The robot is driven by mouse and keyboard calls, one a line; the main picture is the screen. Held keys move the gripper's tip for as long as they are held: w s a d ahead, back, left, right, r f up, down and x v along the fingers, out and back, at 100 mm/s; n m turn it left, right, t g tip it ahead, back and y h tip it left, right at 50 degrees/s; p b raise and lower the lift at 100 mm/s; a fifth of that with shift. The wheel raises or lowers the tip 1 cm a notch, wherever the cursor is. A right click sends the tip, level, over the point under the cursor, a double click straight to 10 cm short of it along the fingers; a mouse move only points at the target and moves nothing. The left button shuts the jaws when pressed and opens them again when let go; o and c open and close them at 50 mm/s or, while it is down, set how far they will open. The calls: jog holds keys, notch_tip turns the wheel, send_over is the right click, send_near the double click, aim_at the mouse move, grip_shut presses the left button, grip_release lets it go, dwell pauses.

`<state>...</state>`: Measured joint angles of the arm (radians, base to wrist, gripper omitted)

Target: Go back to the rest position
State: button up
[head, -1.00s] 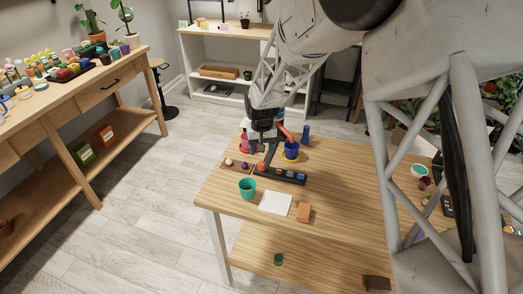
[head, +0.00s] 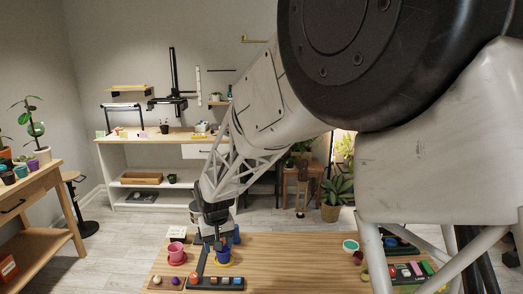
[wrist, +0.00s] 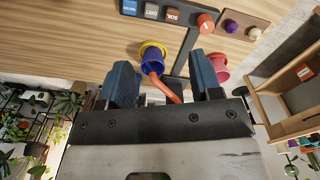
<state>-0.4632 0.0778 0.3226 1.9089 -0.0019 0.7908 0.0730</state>
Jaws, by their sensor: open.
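My gripper (head: 213,240) is above the front table in the head view, close over a blue pot (head: 222,256) on a yellow saucer (head: 217,264). In the wrist view, my two blue-grey fingers (wrist: 163,82) stand wide apart. The blue pot also shows there (wrist: 152,50), beyond the fingertips. An orange curved piece (wrist: 163,86) reaches from the pot back between the fingers; I cannot tell whether it touches them. My upper arm and shoulder fill much of the head view's right side.
A pink pot (head: 177,250) stands left of the blue one. A dark labelled tray (head: 225,283) with an upright dark bar (head: 200,262) is in front. A teal-rimmed pot (head: 350,245) is to the right. White shelving (head: 125,180) stands behind, across open floor.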

jog(key=s+d+r+m+t, duration=0.1)
jog(key=s+d+r, duration=0.5)
jog(key=d, duration=0.4)
jog(key=s+d+r+m, duration=0.1)
jog(key=s+d+r, duration=0.55)
jog(key=d, duration=0.25)
jog(key=s+d+r+m, duration=0.1)
jog(key=s+d, duration=0.5)
jog(key=s, duration=0.4)
jog(key=s+d+r+m+t, duration=0.1)
jog(key=s+d, duration=0.6)
jog(key=s, duration=0.4)
jog(key=shift+m, duration=0.3)
